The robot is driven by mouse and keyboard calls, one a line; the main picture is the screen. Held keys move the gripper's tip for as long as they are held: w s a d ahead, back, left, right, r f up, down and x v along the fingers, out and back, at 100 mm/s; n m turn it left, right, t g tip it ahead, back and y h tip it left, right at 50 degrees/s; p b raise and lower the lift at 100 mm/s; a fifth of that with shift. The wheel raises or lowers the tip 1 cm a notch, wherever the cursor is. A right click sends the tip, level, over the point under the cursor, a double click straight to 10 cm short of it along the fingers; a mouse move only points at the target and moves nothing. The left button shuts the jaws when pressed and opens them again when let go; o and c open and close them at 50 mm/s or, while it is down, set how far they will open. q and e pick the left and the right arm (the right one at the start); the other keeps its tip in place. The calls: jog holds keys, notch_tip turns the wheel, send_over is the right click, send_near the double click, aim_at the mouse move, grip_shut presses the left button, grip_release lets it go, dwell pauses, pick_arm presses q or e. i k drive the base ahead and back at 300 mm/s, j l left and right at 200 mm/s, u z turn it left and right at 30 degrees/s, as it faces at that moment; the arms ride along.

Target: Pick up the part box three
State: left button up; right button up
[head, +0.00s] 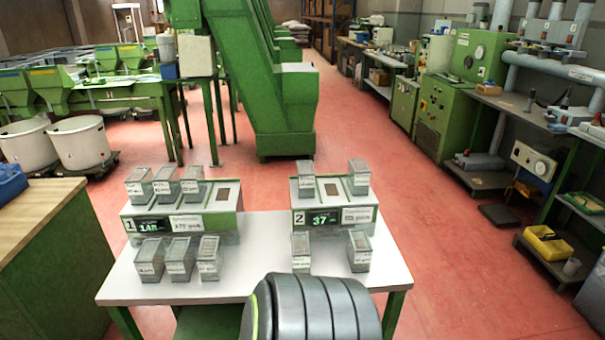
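Several small grey part boxes with white labels are on a white table (255,285). Three stand on top of the station marked 1 (218,221), including a left box (139,188). Three more stand on the table before it, including a right box (209,260). Two stand on the station marked 2 (365,198), at its left (306,181) and right (358,178). Two stand before it, a left box (301,254) and a right box (359,252). The box labels are too small to read, so I cannot tell which is box three. Neither gripper is in view.
A black ribbed part, probably mine, covers the table's front edge. A wooden-topped green bench (35,208) stands at the left. Green machines (283,115) stand behind the table. A workbench with a yellow bin (547,243) is at the right. Red floor (450,270) is clear between.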

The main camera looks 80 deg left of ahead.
aim_at(180, 260)
jog(key=u, duration=3.2)
